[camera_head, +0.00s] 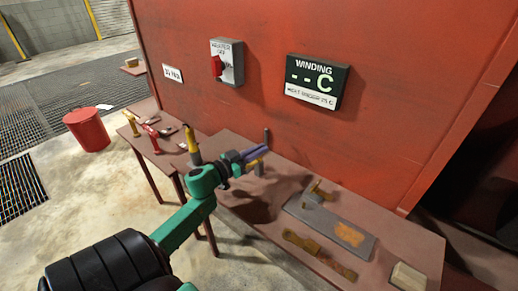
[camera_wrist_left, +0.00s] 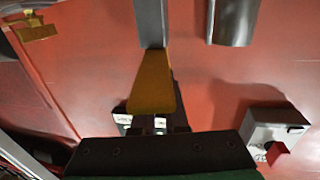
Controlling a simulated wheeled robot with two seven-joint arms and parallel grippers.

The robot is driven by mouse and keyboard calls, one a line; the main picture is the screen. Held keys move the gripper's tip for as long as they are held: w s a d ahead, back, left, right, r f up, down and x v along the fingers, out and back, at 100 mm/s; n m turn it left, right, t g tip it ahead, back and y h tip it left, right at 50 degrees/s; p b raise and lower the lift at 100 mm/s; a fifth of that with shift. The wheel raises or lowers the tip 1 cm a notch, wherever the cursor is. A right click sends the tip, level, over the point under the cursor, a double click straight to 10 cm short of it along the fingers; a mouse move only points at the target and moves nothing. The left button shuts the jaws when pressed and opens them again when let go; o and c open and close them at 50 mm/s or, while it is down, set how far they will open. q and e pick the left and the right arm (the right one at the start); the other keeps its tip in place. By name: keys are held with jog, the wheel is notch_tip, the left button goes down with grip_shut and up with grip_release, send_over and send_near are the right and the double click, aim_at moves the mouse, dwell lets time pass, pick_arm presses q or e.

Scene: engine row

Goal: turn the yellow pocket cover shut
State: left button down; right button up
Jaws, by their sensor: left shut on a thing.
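Where the jaws touch the cover is partly hidden. I cannot tell how far the cover is turned. My right gripper is not in view.
A grey plate (camera_head: 352,247) with a yellow-handled piece (camera_head: 319,193) lies to the right, with a brown strap-like piece (camera_head: 302,243) in front. A yellow cone-shaped thing (camera_head: 192,147) stands left of the gripper. A switch box (camera_head: 227,63) and a WINDING display (camera_head: 317,82) are on the wall.

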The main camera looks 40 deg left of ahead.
pick_arm(q)
jog(key=m+h, duration=0.1)
jog(key=h, duration=0.1)
jog(key=shift+f+m+g+h, duration=0.15)
jog(key=shift+m+g+h, duration=0.15)
jog(key=shift+m+g, duration=0.1)
jog(key=shift+f+m+h+b, duration=0.1)
jog(key=shift+m+h+b, duration=0.4)
jog(key=shift+h, duration=0.1)
jog(key=m+g+h+b, duration=0.3)
jog(key=h+b, duration=0.1)
jog(key=b, duration=0.1)
jog(key=shift+f, duration=0.1)
jog(key=shift+r+m+g+h+b, duration=0.25)
jog(key=shift+m+g+h+b, duration=0.25)
jog(key=shift+h+b, duration=0.25)
jog(key=c, duration=0.9)
grip_release()
jog(key=shift+c, duration=0.2)
